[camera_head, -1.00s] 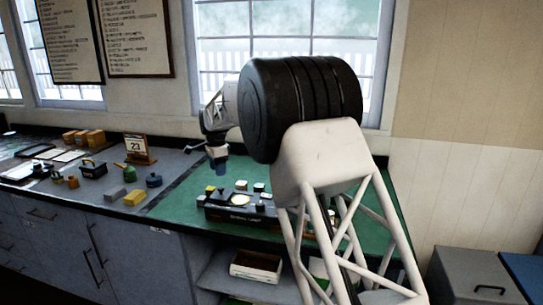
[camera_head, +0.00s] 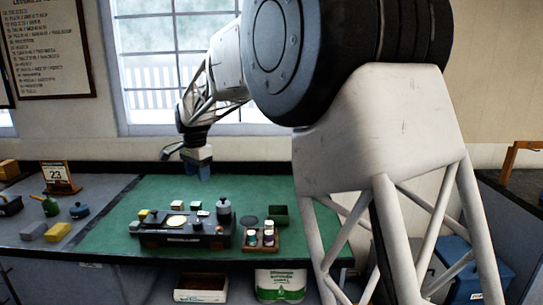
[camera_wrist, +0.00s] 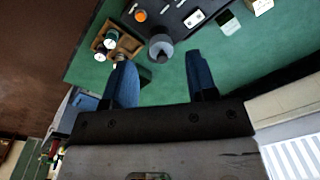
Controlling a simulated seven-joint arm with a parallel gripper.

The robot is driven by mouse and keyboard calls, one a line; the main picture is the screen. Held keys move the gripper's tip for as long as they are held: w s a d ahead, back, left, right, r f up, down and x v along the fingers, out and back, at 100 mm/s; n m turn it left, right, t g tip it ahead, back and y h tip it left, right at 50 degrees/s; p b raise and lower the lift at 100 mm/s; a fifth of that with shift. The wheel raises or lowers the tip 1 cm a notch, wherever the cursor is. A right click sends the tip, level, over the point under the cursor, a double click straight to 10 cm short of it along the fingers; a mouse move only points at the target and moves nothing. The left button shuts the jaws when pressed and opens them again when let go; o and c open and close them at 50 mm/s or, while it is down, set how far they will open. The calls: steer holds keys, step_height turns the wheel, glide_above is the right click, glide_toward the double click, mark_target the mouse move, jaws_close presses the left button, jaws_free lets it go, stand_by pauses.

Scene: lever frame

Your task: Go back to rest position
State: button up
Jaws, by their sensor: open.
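My gripper (camera_head: 198,163) hangs above the back of the green mat (camera_head: 115,243), pointing down, behind the dark panel. In the wrist view my gripper (camera_wrist: 162,82) shows two blue fingers spread wide apart, with nothing between them but bare green surface. The dark panel (camera_head: 165,240) with several small parts on top lies on the mat in front of my gripper. A grey cylinder knob (camera_head: 223,208) stands at its right end; the knob also shows in the wrist view (camera_wrist: 161,47), beyond the fingers and apart from them.
A calendar (camera_head: 59,175), a yellow block (camera_head: 58,232) and a blue pot (camera_head: 80,210) stand on the grey counter at left. The window is behind my gripper.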

steer(key=s+d+r+n+t, duration=0.1)
steer(key=s+d+r+n, duration=0.15)
steer(key=s+d, duration=0.95)
steer(key=s+d+r+n, duration=0.1)
steer(key=s+d+r, duration=0.2)
steer(key=s+d, duration=0.9)
steer(key=s+d+f+n, duration=0.1)
steer(key=s+d+f, duration=0.2)
steer(key=s+d, duration=0.3)
steer(key=s+d+f+n, duration=0.1)
steer(key=s+d+f, duration=0.2)
steer(key=s+d, duration=0.3)
steer(key=s+d+f+n+t, duration=0.1)
steer(key=s+d+f, duration=0.3)
steer(key=s, duration=0.8)
steer(key=shift+s+d, duration=0.15)
steer(key=shift+d, duration=0.75)
